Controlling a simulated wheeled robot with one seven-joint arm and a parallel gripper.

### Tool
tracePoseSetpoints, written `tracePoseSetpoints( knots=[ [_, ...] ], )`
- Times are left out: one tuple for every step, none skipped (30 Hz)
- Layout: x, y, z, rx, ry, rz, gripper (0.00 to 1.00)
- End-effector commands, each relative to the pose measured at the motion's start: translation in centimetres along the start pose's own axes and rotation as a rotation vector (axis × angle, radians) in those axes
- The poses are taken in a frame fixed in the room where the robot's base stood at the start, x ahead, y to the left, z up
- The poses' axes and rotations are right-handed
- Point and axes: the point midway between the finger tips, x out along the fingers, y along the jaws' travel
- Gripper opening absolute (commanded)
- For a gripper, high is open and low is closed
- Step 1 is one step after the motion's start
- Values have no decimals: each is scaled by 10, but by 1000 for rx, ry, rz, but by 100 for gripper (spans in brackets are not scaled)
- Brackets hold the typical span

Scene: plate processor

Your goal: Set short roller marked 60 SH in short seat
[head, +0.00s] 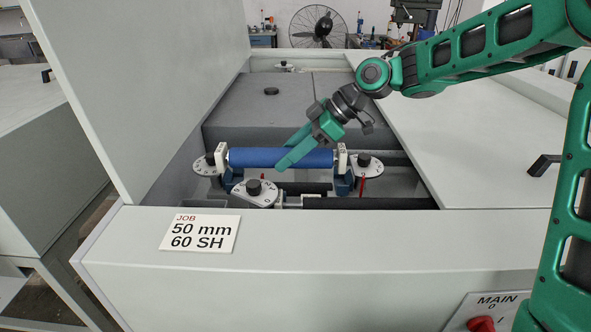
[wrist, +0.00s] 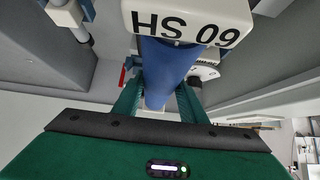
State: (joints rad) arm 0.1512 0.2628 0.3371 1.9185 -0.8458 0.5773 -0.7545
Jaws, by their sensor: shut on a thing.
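The blue roller (head: 255,157) lies level across the front of the open machine bay, with a white block at each end. My gripper (head: 288,154) is shut on the roller's middle. In the wrist view the blue roller (wrist: 168,68) runs between my two green fingers (wrist: 158,104). Its near white end block (wrist: 185,22) reads 60 SH upside down. Blue brackets, left (head: 229,181) and right (head: 343,184), stand below the roller's ends. I cannot tell whether the roller rests on them or hangs just above.
Dial plates with black knobs stand at left (head: 205,165), right (head: 368,168) and front middle (head: 262,195). A red pin (head: 362,187) is near the right one. The job card (head: 200,233) reads 50 mm, 60 SH. A raised panel (head: 145,85) walls the left side.

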Motion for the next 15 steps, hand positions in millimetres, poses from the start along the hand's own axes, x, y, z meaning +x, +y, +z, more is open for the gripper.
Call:
tracePoseSetpoints(
  knots=[
    [3,10,6,1,2,0,0],
    [4,15,9,2,1,0,0],
    [5,22,13,2,1,1,0],
    [6,26,16,2,1,1,0],
    [7,30,18,2,1,2,0],
    [8,34,20,1,1,2,0],
    [9,37,22,0,1,2,0],
    [9,39,23,0,1,2,0],
    [10,41,24,0,1,2,0],
    [10,42,25,0,1,2,0],
    [10,43,26,0,1,2,0],
    [11,43,26,0,1,2,0],
    [12,43,27,0,1,2,0],
    [13,43,29,1,1,1,0],
    [15,43,31,1,0,1,0]
  ],
)
